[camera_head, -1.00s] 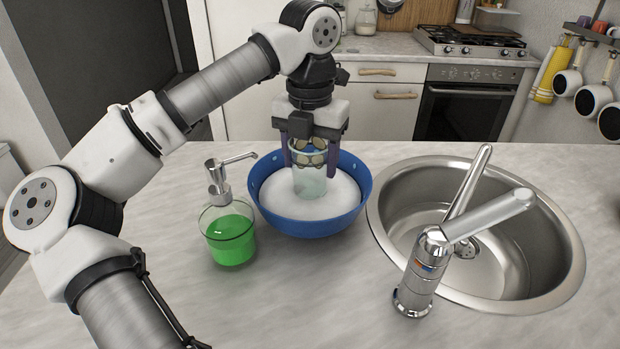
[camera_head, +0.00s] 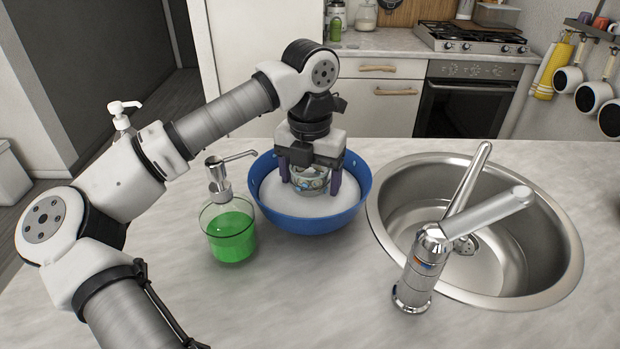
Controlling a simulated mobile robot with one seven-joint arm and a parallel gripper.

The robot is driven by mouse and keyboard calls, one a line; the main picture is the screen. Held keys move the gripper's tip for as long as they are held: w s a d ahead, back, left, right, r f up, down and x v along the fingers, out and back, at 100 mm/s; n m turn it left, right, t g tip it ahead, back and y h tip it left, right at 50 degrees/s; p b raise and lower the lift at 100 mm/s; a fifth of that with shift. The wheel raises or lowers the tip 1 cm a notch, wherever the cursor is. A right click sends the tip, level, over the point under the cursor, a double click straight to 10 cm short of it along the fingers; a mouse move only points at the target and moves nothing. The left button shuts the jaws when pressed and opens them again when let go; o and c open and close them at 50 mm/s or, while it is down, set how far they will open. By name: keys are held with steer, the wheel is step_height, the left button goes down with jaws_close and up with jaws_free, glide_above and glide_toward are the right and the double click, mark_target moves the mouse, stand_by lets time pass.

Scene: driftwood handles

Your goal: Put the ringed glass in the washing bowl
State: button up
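The ringed glass (camera_head: 311,184) is clear, with a band of ring patterns near its top. It stands about upright in the blue washing bowl (camera_head: 307,222), its lower part sunk in the white foam (camera_head: 280,192). My gripper (camera_head: 311,186) points down over the bowl. Its two dark purple fingers stand on either side of the glass, and a small gap shows between the right finger and the glass. The gripper looks open. The glass's rim is partly hidden behind the gripper body.
A soap dispenser with green liquid (camera_head: 231,236) stands just left of the bowl. A round steel sink (camera_head: 550,265) with a chrome tap (camera_head: 418,270) is to the right. The front of the marble counter (camera_head: 300,300) is clear.

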steer(key=shift+o, duration=0.4)
steer(key=shift+r+p, duration=0.3)
step_height(320, 180, up, 12)
steer(key=b, duration=0.1)
steer(key=shift+b, duration=0.3)
